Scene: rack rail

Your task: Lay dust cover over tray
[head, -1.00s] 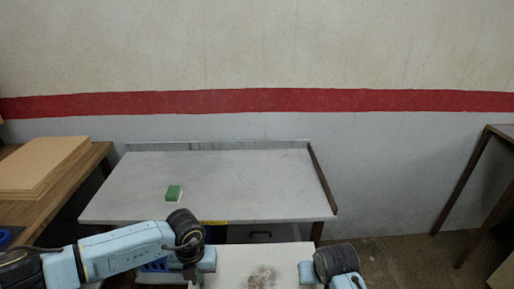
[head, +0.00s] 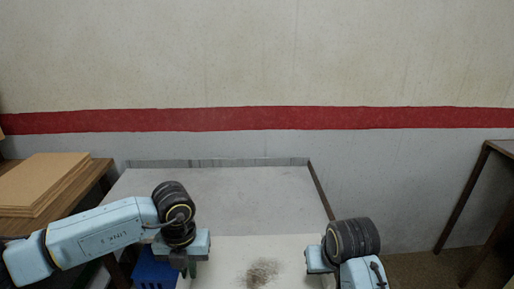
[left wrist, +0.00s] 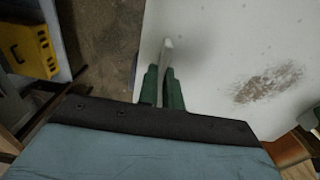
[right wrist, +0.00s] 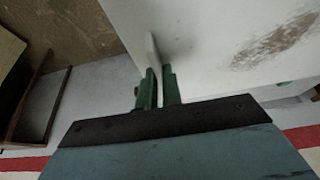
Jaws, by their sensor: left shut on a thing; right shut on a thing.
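The dust cover (head: 220,262) appears to be the flat, pale sheet with a brown smudge, held out in front of me. My left gripper (head: 190,266) is shut on its left edge, and my right gripper (head: 314,260) is shut on its right edge. The left wrist view shows green fingers (left wrist: 162,88) pinching the cover's (left wrist: 215,60) rim. The right wrist view shows green fingers (right wrist: 157,88) pinching the cover (right wrist: 215,50) likewise. The cover hides the front of the table; I cannot make out a tray.
A grey-white table (head: 230,190) with a low back lip stands ahead against the wall. Brown boards (head: 40,183) lie on a wooden bench at left. A blue bin (head: 152,270) is low at left; a yellow bin (left wrist: 30,38) shows in the left wrist view. A dark-legged table (head: 480,190) stands right.

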